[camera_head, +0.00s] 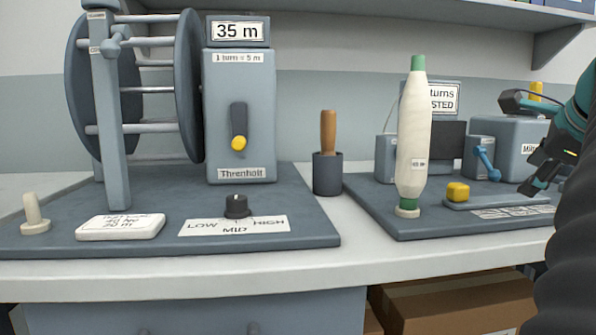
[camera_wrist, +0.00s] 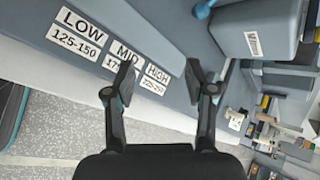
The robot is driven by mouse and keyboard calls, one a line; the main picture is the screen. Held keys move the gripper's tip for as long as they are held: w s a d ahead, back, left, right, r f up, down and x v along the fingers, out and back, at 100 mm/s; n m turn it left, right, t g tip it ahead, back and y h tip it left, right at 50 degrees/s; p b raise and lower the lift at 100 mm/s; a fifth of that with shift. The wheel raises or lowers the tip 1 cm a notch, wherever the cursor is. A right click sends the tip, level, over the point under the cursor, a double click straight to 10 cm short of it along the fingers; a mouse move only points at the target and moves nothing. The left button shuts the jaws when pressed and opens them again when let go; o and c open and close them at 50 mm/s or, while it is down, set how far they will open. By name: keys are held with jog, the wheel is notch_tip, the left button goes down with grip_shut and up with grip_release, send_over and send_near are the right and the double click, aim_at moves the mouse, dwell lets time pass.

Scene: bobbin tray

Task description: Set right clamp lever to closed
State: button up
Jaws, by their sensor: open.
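A blue lever (camera_head: 487,162) is tilted on the front of a small grey block on the right board in the head view. It may be the right clamp lever, but no label on it can be read. A flat bar with a yellow knob (camera_head: 458,191) lies in front of it. My gripper (camera_head: 534,172) is open and empty at the right, above the right end of the bar and apart from the blue lever. In the wrist view my gripper (camera_wrist: 160,84) has its fingers spread over LOW, MID and HIGH labels.
A tall white and green bobbin (camera_head: 413,140) stands upright on the right board (camera_head: 400,224), left of the bar. A grey machine box (camera_head: 520,140) stands behind my gripper. A wooden-handled tool (camera_head: 328,132) sits in a dark cup. A shelf (camera_head: 400,10) runs overhead.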

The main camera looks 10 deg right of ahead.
aim_at(491, 166)
jog(key=d+m+t, duration=0.1)
jog(key=m, duration=0.1)
jog(key=w+d+m+t, duration=0.1)
jog(key=m, duration=0.1)
jog(key=w+d+r+m+t, duration=0.1)
jog(key=m, duration=0.2)
jog(key=shift+d+b, duration=0.35)
jog(key=shift+b, duration=0.05)
jog(key=shift+w+d+r+m+t, duration=0.15)
jog(key=shift+w+m+t, duration=0.15)
jog(key=shift+m, duration=0.15)
jog(key=shift+w+a+r+m+t, duration=0.15)
jog(key=shift+m+t, duration=0.15)
jog(key=shift+m, duration=0.15)
jog(key=shift+w+d, duration=0.15)
jog(key=shift+w, duration=0.05)
jog(key=b+x, duration=0.1)
jog(key=x, duration=1.2)
jog(key=shift+w, duration=0.25)
grip_shut()
